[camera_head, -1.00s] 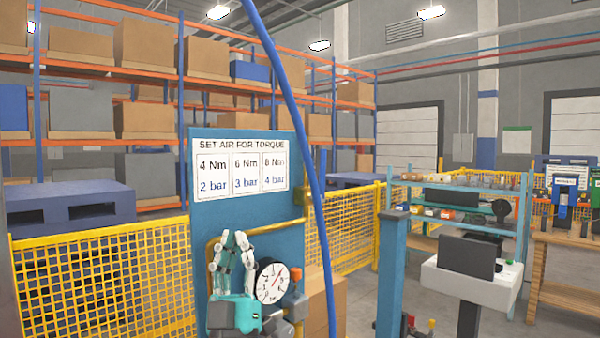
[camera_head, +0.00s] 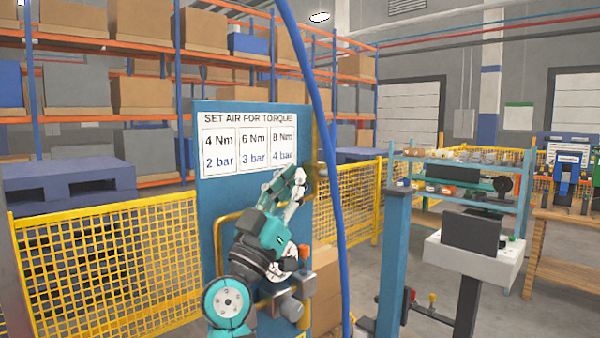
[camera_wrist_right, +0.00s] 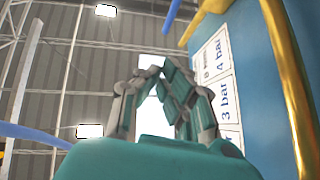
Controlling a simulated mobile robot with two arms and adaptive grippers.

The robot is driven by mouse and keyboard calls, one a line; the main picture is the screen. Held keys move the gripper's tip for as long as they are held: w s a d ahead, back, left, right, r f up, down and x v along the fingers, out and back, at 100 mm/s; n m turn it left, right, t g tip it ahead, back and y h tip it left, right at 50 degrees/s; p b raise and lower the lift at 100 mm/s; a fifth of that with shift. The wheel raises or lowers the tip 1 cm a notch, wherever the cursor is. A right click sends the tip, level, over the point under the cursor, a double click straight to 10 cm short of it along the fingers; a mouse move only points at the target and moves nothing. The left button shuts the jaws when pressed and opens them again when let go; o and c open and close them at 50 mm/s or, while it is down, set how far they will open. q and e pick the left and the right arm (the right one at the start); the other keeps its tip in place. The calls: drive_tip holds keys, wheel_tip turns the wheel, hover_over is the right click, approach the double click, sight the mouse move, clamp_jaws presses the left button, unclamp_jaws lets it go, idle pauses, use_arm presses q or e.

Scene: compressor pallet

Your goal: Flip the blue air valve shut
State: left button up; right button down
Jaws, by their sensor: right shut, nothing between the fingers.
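My right gripper (camera_head: 300,175) is shut and empty, raised in front of the right part of the blue board (camera_head: 208,205), its fingers pointing up and right. Its tips are near the yellow pipe (camera_head: 319,150) at the board's right edge; I cannot tell whether they touch it. In the right wrist view the closed fingers (camera_wrist_right: 155,68) point up, left of the board (camera_wrist_right: 255,60) and the yellow pipe (camera_wrist_right: 285,80). I cannot make out the blue air valve in either view. The gripper and arm cover part of the board and most of the gauge. My left gripper is not in view.
A blue hose (camera_head: 330,150) hangs just right of the board. A white torque and pressure chart (camera_head: 249,145) is on the board. An orange-red fitting (camera_head: 304,252) is beside my wrist. Yellow mesh fencing (camera_head: 110,260) stands behind, and a blue post (camera_head: 393,260) stands to the right.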

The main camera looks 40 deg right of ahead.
sight(334, 130)
drive_tip(key=w+d+r+p, duration=0.1)
drive_tip(key=d, duration=0.2)
drive_tip(key=d+r, duration=0.2)
drive_tip(key=d, duration=0.1)
drive_tip(key=w+d+r+p, duration=0.1)
drive_tip(key=d+r, duration=0.1)
drive_tip(key=d, duration=0.1)
drive_tip(key=shift+w+d+p, duration=0.35)
drive_tip(key=shift+a+r, duration=0.1)
